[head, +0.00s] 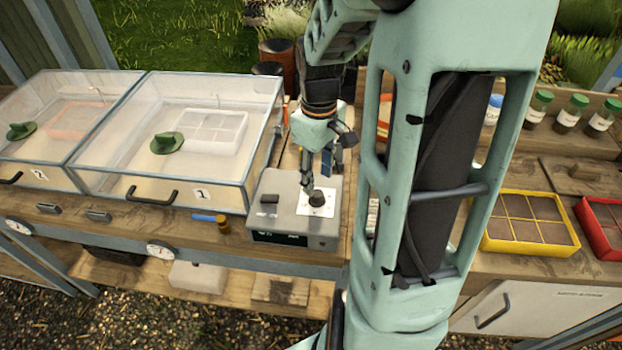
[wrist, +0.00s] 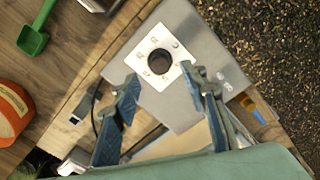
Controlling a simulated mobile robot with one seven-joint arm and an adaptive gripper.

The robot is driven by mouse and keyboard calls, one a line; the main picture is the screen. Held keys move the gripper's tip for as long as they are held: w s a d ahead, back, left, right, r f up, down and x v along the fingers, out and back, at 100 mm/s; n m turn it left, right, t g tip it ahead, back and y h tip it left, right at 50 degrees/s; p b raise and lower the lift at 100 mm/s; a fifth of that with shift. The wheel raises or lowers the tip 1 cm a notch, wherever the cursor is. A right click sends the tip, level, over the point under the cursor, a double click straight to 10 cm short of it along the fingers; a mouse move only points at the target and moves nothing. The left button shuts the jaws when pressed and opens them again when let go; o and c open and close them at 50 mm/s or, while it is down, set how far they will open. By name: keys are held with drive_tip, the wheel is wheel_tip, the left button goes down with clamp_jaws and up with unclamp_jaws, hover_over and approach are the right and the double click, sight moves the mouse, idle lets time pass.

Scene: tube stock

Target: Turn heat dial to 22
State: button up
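The heat dial (head: 317,198) is a dark round knob on a white square plate, on top of a grey control box (head: 275,222). It also shows in the wrist view (wrist: 160,62), with letters or marks around it that are too small to read. The box's dark front display (head: 278,239) is too small to read. My gripper (wrist: 165,85) is open, its two fingers apart on either side of the lower part of the plate in the wrist view. In the head view my gripper (head: 318,180) is just above the dial. I cannot tell whether it touches the knob.
Two clear-lidded propagator boxes (head: 200,140) stand left of the control box. A blue and brown tool (head: 210,219) lies in front of them. A yellow seed tray (head: 530,222) and a red tray (head: 603,226) are at the right. A green scoop (wrist: 35,38) shows in the wrist view.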

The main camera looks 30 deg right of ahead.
sight(317, 193)
wheel_tip(317, 193, down, 5)
drive_tip(key=shift+r, duration=0.1)
idle(0.3)
clamp_jaws()
drive_tip(key=m+b, duration=0.1)
drive_tip(key=m, duration=0.1)
drive_tip(key=shift+m, duration=0.3)
drive_tip(key=shift+m+b, duration=0.4)
drive_tip(key=shift+m, duration=0.7)
unclamp_jaws()
